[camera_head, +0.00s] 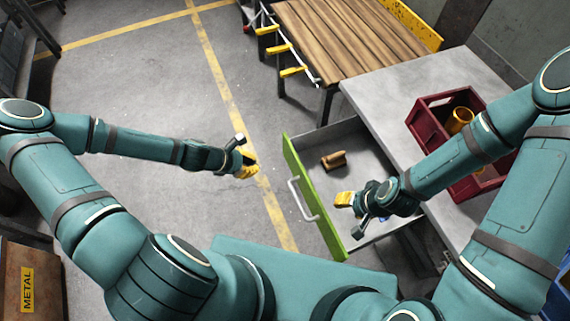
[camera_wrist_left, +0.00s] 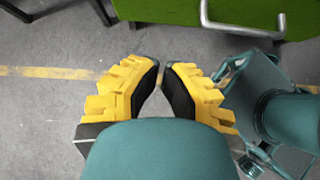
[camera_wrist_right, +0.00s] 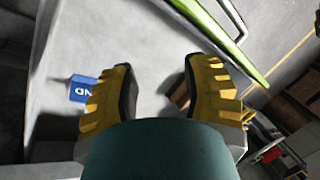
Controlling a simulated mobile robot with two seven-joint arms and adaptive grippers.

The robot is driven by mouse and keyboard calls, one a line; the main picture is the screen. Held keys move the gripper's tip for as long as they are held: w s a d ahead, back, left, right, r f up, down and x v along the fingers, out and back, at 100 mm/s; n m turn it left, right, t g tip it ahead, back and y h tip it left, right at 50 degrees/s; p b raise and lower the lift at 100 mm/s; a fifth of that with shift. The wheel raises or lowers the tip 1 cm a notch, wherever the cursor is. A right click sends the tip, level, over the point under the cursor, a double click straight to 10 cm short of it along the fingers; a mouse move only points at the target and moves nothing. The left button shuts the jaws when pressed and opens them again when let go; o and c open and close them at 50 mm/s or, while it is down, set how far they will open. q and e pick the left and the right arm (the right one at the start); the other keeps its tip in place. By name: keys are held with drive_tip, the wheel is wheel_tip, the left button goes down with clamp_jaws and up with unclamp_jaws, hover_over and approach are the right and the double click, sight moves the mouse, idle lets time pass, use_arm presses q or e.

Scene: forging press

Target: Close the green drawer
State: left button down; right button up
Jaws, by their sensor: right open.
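The green drawer (camera_head: 330,232) is pulled out of the grey workbench (camera_head: 370,90). Its green front and pale handle (camera_head: 296,190) face left. A small brown object (camera_head: 333,160) lies inside. My right gripper (camera_head: 345,199) is open and empty, over the drawer's interior behind the front panel. The front also shows in the right wrist view (camera_wrist_right: 212,30). My left gripper (camera_head: 248,168) is over the floor to the left of the front, apart from it, its fingertips together and empty. The front and handle show at the top of the left wrist view (camera_wrist_left: 160,12).
A dark red crate (camera_head: 425,122) with a yellow item stands on the workbench. A blue box (camera_wrist_right: 82,88) shows in the right wrist view. A wooden table (camera_head: 340,35) stands behind. The floor left of the drawer is clear.

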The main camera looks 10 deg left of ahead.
sight(291, 163)
use_arm(q)
drive_tip(key=shift+n, duration=0.4)
drive_tip(key=x, duration=0.3)
drive_tip(key=w+b+x, duration=0.1)
drive_tip(key=x, duration=0.3)
drive_tip(key=r+b+x, duration=0.1)
drive_tip(key=x, duration=0.3)
drive_tip(key=shift+w+d+f, duration=0.1)
drive_tip(key=shift+w+d, duration=0.2)
drive_tip(key=shift+d, duration=0.15)
drive_tip(key=shift+w+d, duration=0.4)
drive_tip(key=shift+d, duration=0.15)
